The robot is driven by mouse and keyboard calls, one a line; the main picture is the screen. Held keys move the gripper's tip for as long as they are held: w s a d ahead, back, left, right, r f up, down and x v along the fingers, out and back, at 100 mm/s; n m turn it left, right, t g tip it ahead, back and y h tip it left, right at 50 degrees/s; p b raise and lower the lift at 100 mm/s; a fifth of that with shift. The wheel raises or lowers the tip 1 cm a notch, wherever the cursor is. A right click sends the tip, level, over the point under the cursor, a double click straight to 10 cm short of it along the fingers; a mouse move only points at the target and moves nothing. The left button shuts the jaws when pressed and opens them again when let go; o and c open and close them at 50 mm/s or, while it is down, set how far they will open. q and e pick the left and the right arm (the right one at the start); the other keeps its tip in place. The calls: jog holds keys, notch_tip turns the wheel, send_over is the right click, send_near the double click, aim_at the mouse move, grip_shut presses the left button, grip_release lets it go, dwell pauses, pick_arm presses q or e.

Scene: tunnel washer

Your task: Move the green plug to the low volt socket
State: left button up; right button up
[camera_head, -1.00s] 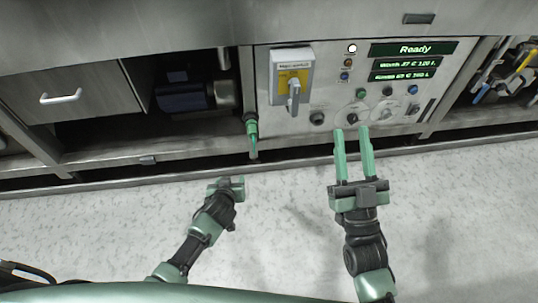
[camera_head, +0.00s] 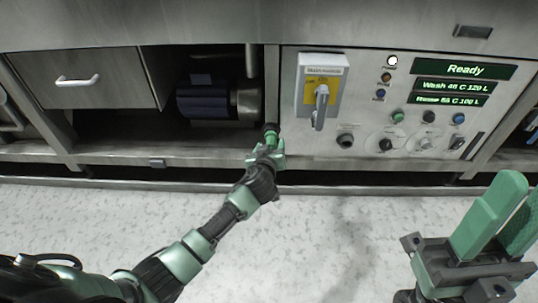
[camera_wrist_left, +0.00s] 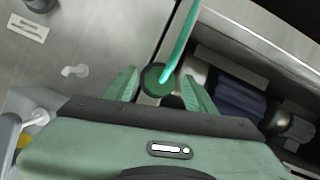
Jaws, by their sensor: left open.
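The green plug (camera_head: 271,130) sits at the narrow upright post left of the control panel. In the left wrist view its round dark-green end (camera_wrist_left: 158,78) lies between my left fingers, with a bright green cable running up from it. My left gripper (camera_head: 267,153) is open around or just in front of the plug; contact cannot be told. A dark round socket (camera_head: 345,140) is low on the panel, below the switch box; no label is readable, so I cannot tell whether it is the low volt one. My right gripper (camera_head: 518,197) is open and empty at lower right.
The panel carries a grey switch box (camera_head: 320,92) with a handle, buttons, dials and a green-text display (camera_head: 464,70). Left of the post is an open bay with a blue motor (camera_head: 205,103). The pale floor (camera_head: 330,240) in front is clear.

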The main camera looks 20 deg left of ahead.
pick_arm(q)
jog(key=shift+w+a+f, duration=0.1)
jog(key=shift+w+f, duration=0.05)
jog(key=shift+w, duration=0.3)
jog(key=shift+c, duration=0.3)
grip_shut()
jog(key=c, duration=1.1)
grip_release()
grip_shut()
jog(key=shift+s+f, duration=0.1)
jog(key=shift+s, duration=0.05)
jog(key=shift+s+d, duration=0.2)
jog(key=shift+s, duration=0.4)
jog(key=shift+s+d, duration=0.1)
jog(key=shift+s, duration=0.1)
jog(key=shift+s+d+p, duration=0.2)
jog(key=shift+s+p, duration=0.1)
jog(key=shift+s, duration=0.35)
jog(key=shift+s+d+p, duration=0.15)
jog(key=shift+s+p, duration=0.15)
jog(key=shift+s, duration=0.35)
